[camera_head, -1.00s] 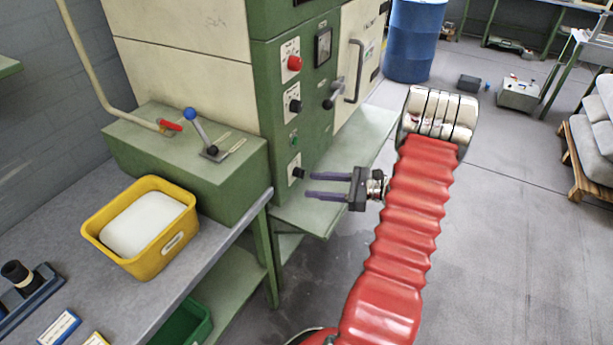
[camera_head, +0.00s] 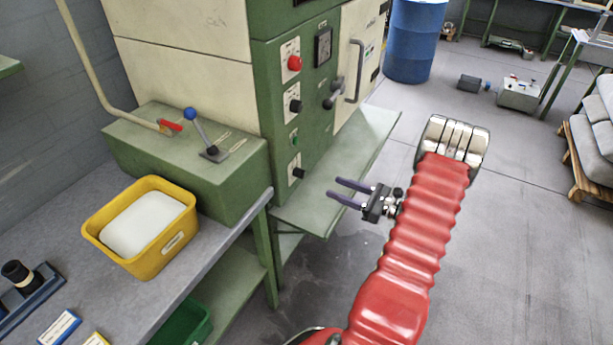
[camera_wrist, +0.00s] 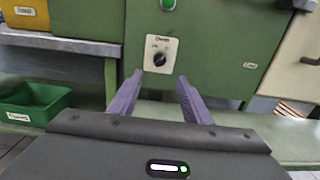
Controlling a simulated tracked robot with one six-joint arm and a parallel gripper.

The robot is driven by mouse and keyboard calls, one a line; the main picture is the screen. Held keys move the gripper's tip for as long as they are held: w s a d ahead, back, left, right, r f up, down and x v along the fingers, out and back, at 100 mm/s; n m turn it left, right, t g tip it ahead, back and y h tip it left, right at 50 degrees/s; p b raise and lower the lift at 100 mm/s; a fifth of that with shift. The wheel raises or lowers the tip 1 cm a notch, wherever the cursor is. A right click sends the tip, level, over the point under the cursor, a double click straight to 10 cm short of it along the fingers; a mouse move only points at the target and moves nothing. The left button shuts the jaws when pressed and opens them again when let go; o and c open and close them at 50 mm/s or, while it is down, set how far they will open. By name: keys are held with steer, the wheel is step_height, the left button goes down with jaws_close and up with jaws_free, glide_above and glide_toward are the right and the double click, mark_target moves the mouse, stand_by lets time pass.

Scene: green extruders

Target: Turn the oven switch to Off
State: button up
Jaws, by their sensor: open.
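The oven is the green and cream cabinet (camera_head: 270,160). Its lowest black knob on a white plate (camera_head: 297,173) sits low on the green front panel. That knob also shows in the wrist view (camera_wrist: 160,58), on a plate with a small label above it, its pointer tilted; the fine print is too small to read. My gripper (camera_head: 340,191) is open and empty, to the right of the knob and apart from it. In the wrist view my purple fingers (camera_wrist: 157,95) are spread, with the knob beyond and between them.
A red button (camera_head: 294,63), another black knob (camera_head: 295,106) and a green button (camera_head: 294,141) sit higher on the panel. A green shelf (camera_head: 340,190) juts out below. A yellow bin (camera_head: 150,255) stands on the bench at left.

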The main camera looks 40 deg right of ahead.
mark_target(300, 173)
steer(key=x, duration=1.2)
steer(key=shift+w, duration=0.2)
steer(key=shift+c, duration=0.2)
